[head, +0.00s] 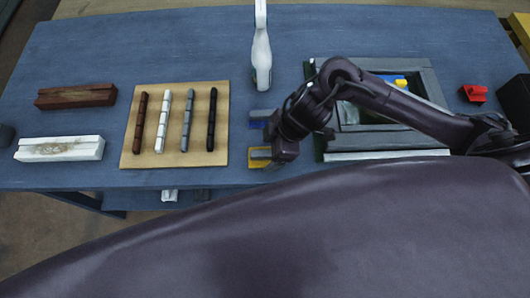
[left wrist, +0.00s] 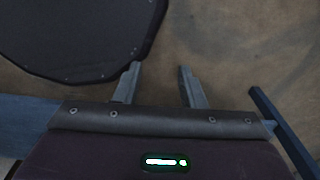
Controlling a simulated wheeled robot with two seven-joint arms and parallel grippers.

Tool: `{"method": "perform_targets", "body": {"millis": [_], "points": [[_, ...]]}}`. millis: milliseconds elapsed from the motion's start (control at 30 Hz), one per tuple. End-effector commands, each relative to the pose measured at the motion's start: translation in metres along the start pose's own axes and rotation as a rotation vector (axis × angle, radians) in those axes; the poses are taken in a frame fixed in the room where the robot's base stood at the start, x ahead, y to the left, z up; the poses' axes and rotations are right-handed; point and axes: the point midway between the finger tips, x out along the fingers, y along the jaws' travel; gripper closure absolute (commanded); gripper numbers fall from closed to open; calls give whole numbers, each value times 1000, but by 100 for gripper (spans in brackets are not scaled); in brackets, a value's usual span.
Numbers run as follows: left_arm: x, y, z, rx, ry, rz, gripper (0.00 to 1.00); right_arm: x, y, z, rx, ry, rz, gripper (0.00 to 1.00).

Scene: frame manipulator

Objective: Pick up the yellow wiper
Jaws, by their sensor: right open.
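The yellow wiper (head: 256,163), with a grey upper part, lies near the front edge of the blue table in the head view. My right gripper (head: 273,160) is at its right side, pointing down, and covers part of it. The right gripper is open; its fingers are small and partly hidden, and I cannot tell whether they touch the wiper. My left gripper (left wrist: 158,85) is open and empty in the left wrist view, over the brown floor away from the tabletop.
A blue wiper-like piece (head: 257,124) lies just behind the yellow one. A white bottle (head: 261,60) stands at the back. A wooden board (head: 136,152) with several coloured sticks is to the left. A grey frame (head: 437,90) lies under my right arm; a red piece (head: 474,93) is at right.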

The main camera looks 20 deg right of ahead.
Motion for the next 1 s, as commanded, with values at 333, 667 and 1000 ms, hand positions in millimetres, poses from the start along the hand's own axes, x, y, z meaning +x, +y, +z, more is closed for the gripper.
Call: {"method": "perform_targets", "body": {"millis": [333, 667, 1000], "points": [[0, -3, -15, 1, 21, -3, 64, 32, -2, 0, -1, 0, 1, 20], [0, -4, -20, 0, 30, -4, 64, 32, -2, 0, -1, 0, 2, 44], [0, -3, -12, 0, 18, -3, 64, 32, -2, 0, 0, 0, 2, 69]]}}
